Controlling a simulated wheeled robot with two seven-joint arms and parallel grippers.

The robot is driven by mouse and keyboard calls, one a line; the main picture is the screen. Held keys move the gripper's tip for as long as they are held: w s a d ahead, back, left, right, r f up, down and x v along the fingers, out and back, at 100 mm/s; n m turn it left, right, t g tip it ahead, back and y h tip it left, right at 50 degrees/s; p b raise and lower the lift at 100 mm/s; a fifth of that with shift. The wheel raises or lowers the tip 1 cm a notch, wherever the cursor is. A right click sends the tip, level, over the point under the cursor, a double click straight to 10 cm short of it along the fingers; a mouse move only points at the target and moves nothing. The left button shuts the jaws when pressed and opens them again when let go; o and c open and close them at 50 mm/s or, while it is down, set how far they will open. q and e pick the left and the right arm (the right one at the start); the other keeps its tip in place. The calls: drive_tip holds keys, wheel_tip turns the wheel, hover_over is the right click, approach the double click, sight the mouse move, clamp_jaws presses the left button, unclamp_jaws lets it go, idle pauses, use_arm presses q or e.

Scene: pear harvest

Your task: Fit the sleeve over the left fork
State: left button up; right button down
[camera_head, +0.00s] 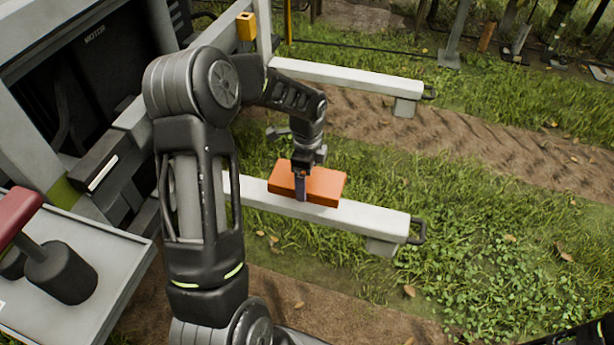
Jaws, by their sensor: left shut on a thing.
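An orange block-shaped sleeve (325,186) is at the middle of the nearer pale fork (375,219), long side roughly along it. My left gripper (301,187) comes down from above and is shut on the sleeve. The fork's near side shows below the sleeve, so I cannot tell whether the sleeve is around the fork, resting on it or just above it. The farther fork (350,77) is bare and runs roughly parallel. Both forks end at the right in a dark loop handle. My right gripper is out of view.
The machine body (100,80) fills the left side, with a red-topped lever (22,215) over a pale panel (85,285). A small yellow-orange block (246,27) sits on a post near the farther fork. Grass and a dirt track lie open to the right.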

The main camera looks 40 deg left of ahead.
use_arm(q)
drive_tip(key=shift+f+b, duration=1.5)
drive_tip(key=shift+f, duration=0.65)
drive_tip(key=shift+f+b, duration=1)
drive_tip(key=shift+f, duration=0.85)
drive_tip(key=o, duration=1.5)
drive_tip(key=shift+c, duration=0.2)
drive_tip(key=shift+r+p, duration=2.8)
drive_tip(key=shift+r, duration=0.7)
